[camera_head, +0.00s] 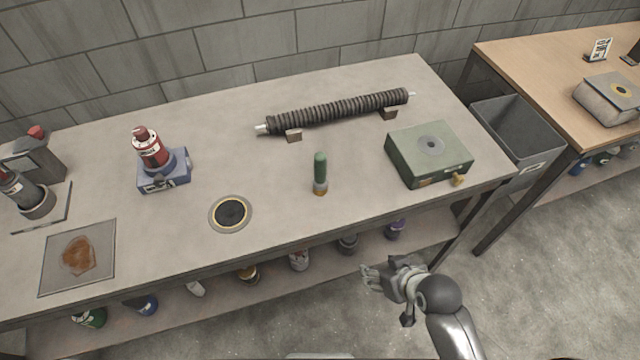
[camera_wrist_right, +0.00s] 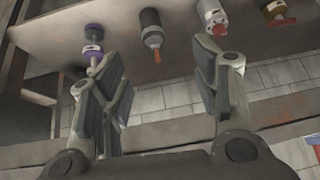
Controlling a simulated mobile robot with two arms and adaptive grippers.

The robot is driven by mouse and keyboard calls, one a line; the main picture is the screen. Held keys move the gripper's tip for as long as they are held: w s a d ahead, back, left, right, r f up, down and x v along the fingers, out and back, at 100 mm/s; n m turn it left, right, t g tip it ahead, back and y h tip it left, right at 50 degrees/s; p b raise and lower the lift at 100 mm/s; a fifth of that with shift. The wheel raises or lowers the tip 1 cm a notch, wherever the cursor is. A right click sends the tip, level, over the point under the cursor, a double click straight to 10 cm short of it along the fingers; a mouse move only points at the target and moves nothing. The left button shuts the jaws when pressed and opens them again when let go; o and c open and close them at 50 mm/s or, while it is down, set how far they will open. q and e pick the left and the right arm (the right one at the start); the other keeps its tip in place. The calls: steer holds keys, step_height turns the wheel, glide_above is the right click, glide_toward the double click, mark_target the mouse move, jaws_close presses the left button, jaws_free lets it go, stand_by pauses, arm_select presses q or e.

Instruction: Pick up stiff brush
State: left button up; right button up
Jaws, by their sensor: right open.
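A short brush-like tool (camera_head: 320,172) with a green handle, a grey collar and a small tan end is on the grey table (camera_head: 290,210), near its front middle. The green end points away from me and the tan end faces the front edge. I take it as the stiff brush. My right gripper (camera_head: 374,278) is open and empty, in front of the table and lower right of the brush, well apart from it. In the right wrist view its two fingers (camera_wrist_right: 152,65) are spread, with the lower shelf's items beyond; the brush is not seen there. My left gripper is not in view.
A ribbed tube (camera_head: 340,109) rests on small blocks at the back. A green box (camera_head: 428,153) with a brass knob is right of the brush, and a dark round pad (camera_head: 231,213) left. Several bottles stand on the lower shelf (camera_head: 325,268). A grey bin (camera_head: 518,132) stands right.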

mark_target(324, 181)
steer(key=w+a+r+n+t+y, duration=0.1)
steer(key=w+a+r, duration=0.1)
steer(key=r, duration=0.3)
steer(key=w+a+r+n+t+y, duration=0.1)
steer(key=w+a+r+t+y, duration=0.1)
steer(key=r, duration=0.3)
steer(key=w+a+r+n+t+y+b, duration=0.1)
steer(key=w+a+r, duration=0.3)
steer(key=r, duration=0.1)
steer(key=shift+w+a+r+t+y, duration=0.1)
steer(key=shift+a+r+t+y, duration=0.1)
steer(key=shift+a+t+y, duration=0.1)
steer(key=shift+y, duration=0.3)
steer(key=x, duration=0.2)
steer(key=r+x, duration=0.1)
steer(key=x, duration=0.2)
steer(key=shift+w, duration=0.2)
steer(key=shift+w+d+p+x, duration=0.15)
steer(key=shift+p+x, duration=0.1)
steer(key=shift+x, duration=1.25)
steer(key=shift+w+d+p+x, duration=0.15)
steer(key=shift+p+x, duration=0.1)
steer(key=shift+x, duration=1.25)
steer(key=shift+r, duration=0.15)
steer(key=c, duration=1.2)
steer(key=shift+o, duration=0.2)
steer(key=shift+r, duration=0.1)
